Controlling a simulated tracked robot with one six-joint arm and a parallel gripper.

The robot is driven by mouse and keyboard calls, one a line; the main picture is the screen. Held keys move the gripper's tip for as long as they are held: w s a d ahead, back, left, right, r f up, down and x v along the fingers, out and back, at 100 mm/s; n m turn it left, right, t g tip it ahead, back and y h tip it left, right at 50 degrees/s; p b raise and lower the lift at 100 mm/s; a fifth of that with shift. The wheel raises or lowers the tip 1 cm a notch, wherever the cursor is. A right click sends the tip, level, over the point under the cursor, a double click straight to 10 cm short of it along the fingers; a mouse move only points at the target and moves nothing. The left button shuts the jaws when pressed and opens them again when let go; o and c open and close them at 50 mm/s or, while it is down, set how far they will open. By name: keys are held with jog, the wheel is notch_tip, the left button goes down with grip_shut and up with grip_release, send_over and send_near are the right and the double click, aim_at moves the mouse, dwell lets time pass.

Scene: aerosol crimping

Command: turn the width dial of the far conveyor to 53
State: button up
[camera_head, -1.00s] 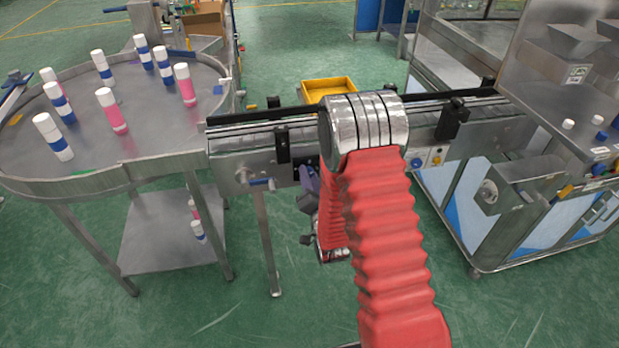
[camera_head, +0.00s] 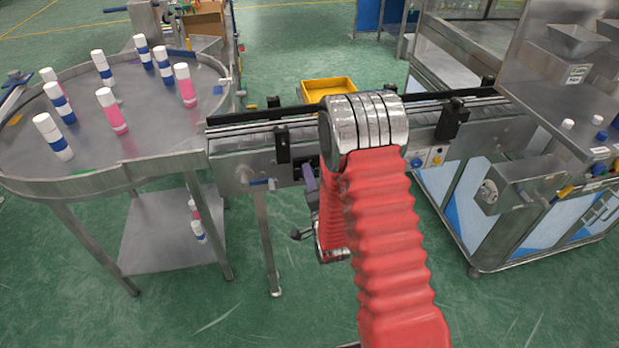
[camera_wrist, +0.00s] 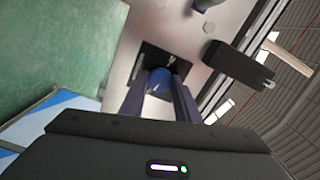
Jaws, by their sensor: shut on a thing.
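The conveyor (camera_head: 235,165) runs across the middle of the head view, with metal sides and black guide rails. In the wrist view its metal side plate (camera_wrist: 128,50) is close in front of me, with a dark square recess. A round blue knob (camera_wrist: 160,78), which looks like the width dial, sits there. My gripper (camera_wrist: 161,90) is shut on the blue knob, one dark finger on each side. No scale or number is readable. In the head view my red-sleeved arm hides most of my gripper; a purple finger (camera_head: 310,178) shows below the conveyor's edge.
A round metal table (camera_head: 120,148) with several white-capped bottles stands at the left. A machine (camera_head: 530,185) stands at the right. A yellow bin (camera_head: 327,88) lies behind the conveyor. In the wrist view a black bracket (camera_wrist: 238,64) is close on the right.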

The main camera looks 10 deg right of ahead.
jog(key=shift+s+d+f, duration=0.1)
jog(key=shift+d+f, duration=0.1)
jog(key=shift+d, duration=0.1)
jog(key=o, duration=0.7)
jog(key=shift+c, duration=0.2)
jog(key=o, duration=0.4)
jog(key=shift+a+r, duration=0.1)
jog(key=shift+a, duration=0.05)
